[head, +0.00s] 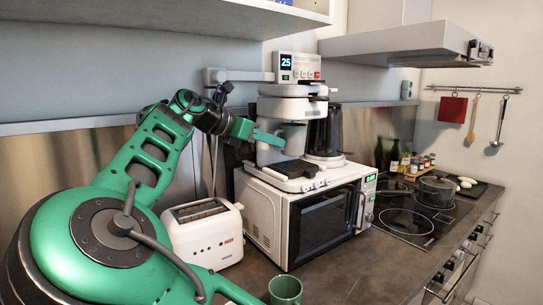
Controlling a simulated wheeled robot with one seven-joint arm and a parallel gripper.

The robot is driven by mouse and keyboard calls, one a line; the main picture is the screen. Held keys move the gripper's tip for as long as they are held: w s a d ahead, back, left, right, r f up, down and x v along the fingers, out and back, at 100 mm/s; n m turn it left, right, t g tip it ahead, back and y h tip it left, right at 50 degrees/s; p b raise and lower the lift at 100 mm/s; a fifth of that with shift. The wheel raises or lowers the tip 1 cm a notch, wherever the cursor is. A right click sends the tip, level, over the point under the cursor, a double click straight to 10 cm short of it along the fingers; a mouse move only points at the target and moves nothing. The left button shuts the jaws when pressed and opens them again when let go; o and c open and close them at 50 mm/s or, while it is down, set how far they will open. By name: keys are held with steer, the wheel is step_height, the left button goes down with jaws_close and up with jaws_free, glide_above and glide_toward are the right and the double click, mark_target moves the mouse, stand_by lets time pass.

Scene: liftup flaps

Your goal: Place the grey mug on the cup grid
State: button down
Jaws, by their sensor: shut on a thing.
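The grey mug (296,140) hangs in front of the white coffee machine (290,107), under its upper part. My gripper (278,140) reaches in from the left and is shut on the mug. The black cup grid (290,169) is at the machine's base, on top of the microwave. The mug is above the grid with a visible gap. The gripper's fingertips are small in view, and their exact contact with the mug is hard to see.
A white microwave (262,216) carries the machine. A white toaster (203,238) stands to its left and a green cup (285,290) on the counter in front. A dark jug (325,132) stands right of the mug. A stove with a pot (436,190) is farther right.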

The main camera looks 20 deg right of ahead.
mark_target(275, 152)
steer(key=shift+d+f, duration=0.25)
steer(key=shift+f, duration=0.65)
steer(key=shift+d+f, duration=0.25)
steer(key=shift+f, duration=0.6)
steer(key=c, duration=1.9)
jaws_free()
steer(key=shift+o, duration=0.2)
steer(key=v, duration=1.2)
steer(key=shift+r, duration=0.1)
